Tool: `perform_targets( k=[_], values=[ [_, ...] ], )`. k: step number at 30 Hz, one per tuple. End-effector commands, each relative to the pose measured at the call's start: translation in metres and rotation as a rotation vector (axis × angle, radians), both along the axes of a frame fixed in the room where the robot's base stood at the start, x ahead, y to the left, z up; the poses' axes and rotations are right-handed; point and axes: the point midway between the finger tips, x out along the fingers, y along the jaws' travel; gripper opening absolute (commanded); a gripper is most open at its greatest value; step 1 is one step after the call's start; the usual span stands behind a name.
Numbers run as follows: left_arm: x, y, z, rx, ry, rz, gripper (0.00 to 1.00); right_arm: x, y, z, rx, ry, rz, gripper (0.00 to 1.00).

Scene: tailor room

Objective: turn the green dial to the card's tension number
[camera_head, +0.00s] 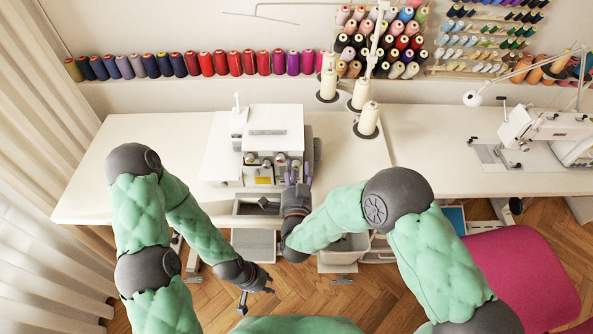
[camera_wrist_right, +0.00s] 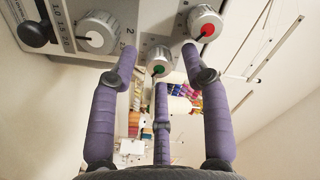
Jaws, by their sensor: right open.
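The white sewing machine (camera_head: 272,130) stands on the white table, with a row of small dials low on its front. In the right wrist view the green dial (camera_wrist_right: 157,67), a pale knob with a green mark, sits between the spread purple fingers of my right gripper (camera_wrist_right: 159,78). I see no finger clearly closed on it. In the head view my right gripper (camera_head: 298,172) is at the machine's front right. My left gripper (camera_head: 268,285) is low, over the floor in front of the table; its finger state is unclear. I cannot make out a card with a readable number.
A red-marked dial (camera_wrist_right: 206,22) is right of the green one; another pale dial (camera_wrist_right: 98,32) and a black knob (camera_wrist_right: 35,34) are left. Thread cones (camera_head: 368,118) stand right of the machine. A second sewing machine (camera_head: 550,130) and a pink chair (camera_head: 525,275) are farther right.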

Motion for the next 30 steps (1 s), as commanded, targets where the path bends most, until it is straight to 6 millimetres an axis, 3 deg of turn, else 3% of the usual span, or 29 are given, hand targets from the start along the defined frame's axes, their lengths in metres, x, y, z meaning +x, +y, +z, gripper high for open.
perform_targets(
  k=[7,21,30],
  values=[
    [0.000,0.000,0.000,0.000,0.000,0.000,0.31,-0.012,0.001,0.000,0.000,0.001,0.004,0.47],
    [0.000,0.000,0.000,0.000,0.000,0.000,0.31,-0.098,0.002,0.000,-0.001,-0.001,0.005,0.47],
    [0.000,0.000,0.000,0.000,0.000,0.000,0.31,-0.119,0.000,0.000,0.000,-0.001,0.001,0.47]
  ],
)
